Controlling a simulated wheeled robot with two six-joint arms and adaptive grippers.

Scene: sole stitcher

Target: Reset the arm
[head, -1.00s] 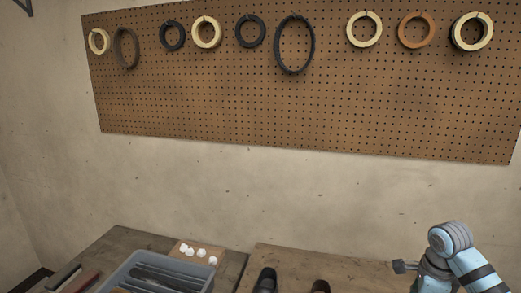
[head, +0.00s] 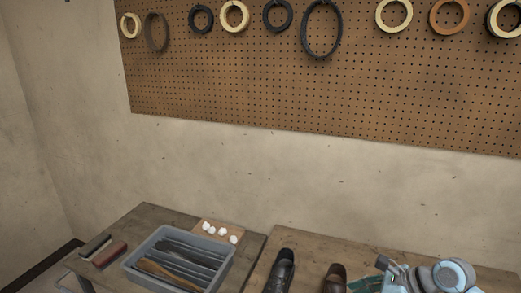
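My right arm (head: 455,273) shows at the lower right edge of the head view as light blue and grey links, low over the right part of the bench. Its gripper fingers cannot be made out and seem to lie below the frame. My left arm and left gripper are not in the picture. A black shoe (head: 281,270) and a brown shoe (head: 335,279) stand on the bench left of my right arm. A teal thing (head: 369,286) shows partly at the bottom edge beside the arm; what it is cannot be told.
A grey bin (head: 139,272) with long dark and tan pieces stands on the left bench top (head: 148,219). A small board (head: 228,226) with several white pieces lies behind it. Dark green (head: 95,247) and red (head: 110,255) blocks lie left. Rings hang on the pegboard (head: 330,100).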

